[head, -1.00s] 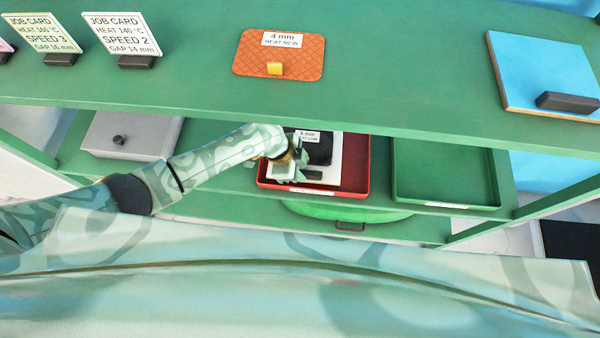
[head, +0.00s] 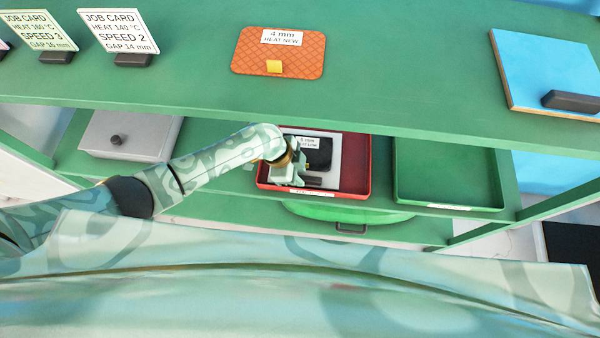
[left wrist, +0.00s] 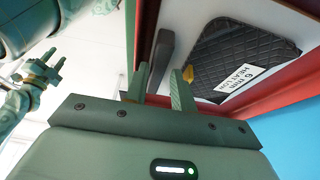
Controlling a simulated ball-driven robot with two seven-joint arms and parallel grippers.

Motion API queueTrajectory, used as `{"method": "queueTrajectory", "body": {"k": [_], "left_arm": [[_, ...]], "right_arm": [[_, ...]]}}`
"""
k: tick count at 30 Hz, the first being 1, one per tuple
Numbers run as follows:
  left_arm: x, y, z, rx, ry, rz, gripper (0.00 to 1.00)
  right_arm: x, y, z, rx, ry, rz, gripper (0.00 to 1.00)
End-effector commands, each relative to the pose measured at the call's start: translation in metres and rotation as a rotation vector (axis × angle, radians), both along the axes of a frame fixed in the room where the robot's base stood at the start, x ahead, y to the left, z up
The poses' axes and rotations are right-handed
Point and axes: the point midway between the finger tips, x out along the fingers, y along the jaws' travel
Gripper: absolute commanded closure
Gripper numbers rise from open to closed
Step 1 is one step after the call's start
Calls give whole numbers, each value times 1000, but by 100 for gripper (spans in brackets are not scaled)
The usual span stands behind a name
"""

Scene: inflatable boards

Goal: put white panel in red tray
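The white panel (head: 333,178) lies in the red tray (head: 357,190), on the lower shelf. A dark bar handle sits at its near edge, and a black quilted pad (head: 318,155) with a "6 mm" label lies on it. In the left wrist view the panel (left wrist: 190,14), its handle (left wrist: 164,52) and the pad (left wrist: 235,55) show within the red tray wall (left wrist: 300,90). My left gripper (head: 290,178) is at the handle end of the panel. In the left wrist view its fingers (left wrist: 160,88) are apart, with the handle's near end between or just beyond them. My right gripper (left wrist: 42,72) shows small at the left there.
An empty green tray (head: 445,172) stands right of the red tray. A grey lidded box (head: 130,137) is at the left. The upper shelf (head: 400,75) overhangs, carrying job cards (head: 118,32), an orange mat (head: 278,55) and a blue board (head: 550,65).

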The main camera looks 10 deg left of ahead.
Motion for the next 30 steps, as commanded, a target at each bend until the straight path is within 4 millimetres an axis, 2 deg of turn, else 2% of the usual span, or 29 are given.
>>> {"method": "queueTrajectory", "body": {"k": [1, 3, 10, 23, 27, 30], "left_arm": [[1, 5, 14, 1, -5, 1, 75], [1, 10, 28, 0, -4, 1, 75], [0, 22, 56, -1, -2, 1, 75], [-4, 21, 56, -6, -1, 17, 75], [-19, 14, 48, -24, -28, 120, 75], [-30, 18, 42, -27, -59, 245, 75]], "right_arm": [[2, 0, 9, 0, -5, 0, 64], [4, 0, 16, 0, -9, 0, 64], [6, 0, 28, -1, -14, 0, 64], [6, -1, 28, -2, -14, 1, 64], [6, -1, 28, -2, -14, 1, 64], [6, -1, 28, -2, -14, 1, 64]]}}
